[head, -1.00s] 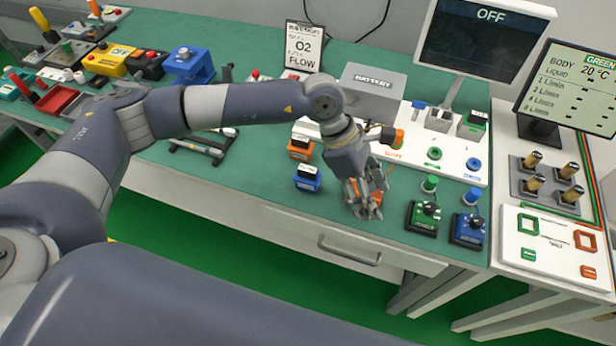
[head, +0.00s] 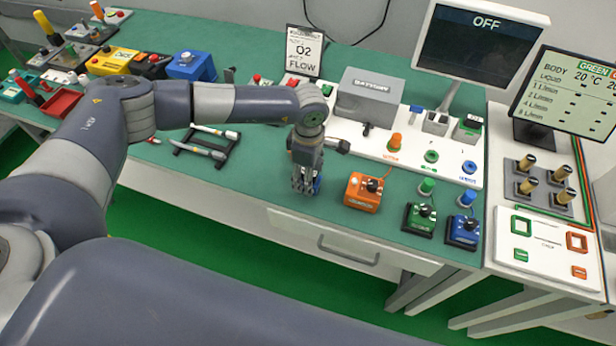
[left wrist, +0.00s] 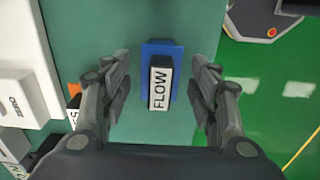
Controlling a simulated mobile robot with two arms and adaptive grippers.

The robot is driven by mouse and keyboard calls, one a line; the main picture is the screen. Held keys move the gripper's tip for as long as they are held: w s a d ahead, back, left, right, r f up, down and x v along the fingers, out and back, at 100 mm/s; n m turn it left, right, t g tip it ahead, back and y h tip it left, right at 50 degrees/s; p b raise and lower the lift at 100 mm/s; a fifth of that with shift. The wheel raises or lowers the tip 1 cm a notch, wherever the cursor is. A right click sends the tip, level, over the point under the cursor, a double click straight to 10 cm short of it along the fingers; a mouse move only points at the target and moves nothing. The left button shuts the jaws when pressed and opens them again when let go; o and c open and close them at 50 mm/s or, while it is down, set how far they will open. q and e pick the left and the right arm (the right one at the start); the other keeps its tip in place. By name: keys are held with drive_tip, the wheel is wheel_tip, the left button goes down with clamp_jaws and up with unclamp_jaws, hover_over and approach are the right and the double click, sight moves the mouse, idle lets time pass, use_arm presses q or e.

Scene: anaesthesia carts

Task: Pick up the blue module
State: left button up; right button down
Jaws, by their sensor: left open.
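The blue module is a small blue block with a black top part and a white "FLOW" label. In the left wrist view the blue module (left wrist: 176,52) lies between the two finger pairs of my left gripper (left wrist: 161,67), with a gap on both sides. In the head view my left gripper (head: 303,187) points down over the module's spot near the table's front, and only a sliver of the blue module (head: 318,184) shows beside the fingers. The gripper is open and empty. Its exact height above the module is hard to tell. My right gripper is not in view.
An orange box with a knob (head: 362,194) stands just right of my left gripper. Green (head: 420,220) and blue (head: 464,232) knob boxes stand further right. A black rack (head: 208,148) lies to the left. The white panel (head: 455,178) is behind. A small orange module (left wrist: 74,101) shows at left in the wrist view.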

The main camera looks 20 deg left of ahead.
use_arm(q)
drive_tip(key=shift+w+f+p, duration=0.15)
drive_tip(key=shift+f+p, duration=0.35)
drive_tip(key=shift+f, duration=1.2)
drive_tip(key=c, duration=1.1)
drive_tip(key=shift+o, duration=0.2)
drive_tip(key=shift+r, duration=0.15)
drive_tip(key=shift+r+b, duration=0.6)
drive_tip(key=shift+s+r+b, duration=0.6)
drive_tip(key=shift+r+b, duration=0.2)
drive_tip(key=shift+r, duration=0.15)
drive_tip(key=s+d+r+b, duration=0.1)
drive_tip(key=s+d+b, duration=0.2)
drive_tip(key=s, duration=1.1)
drive_tip(key=shift+s+r+b, duration=0.25)
drive_tip(key=shift+r+b, duration=0.1)
drive_tip(key=shift+b, duration=0.65)
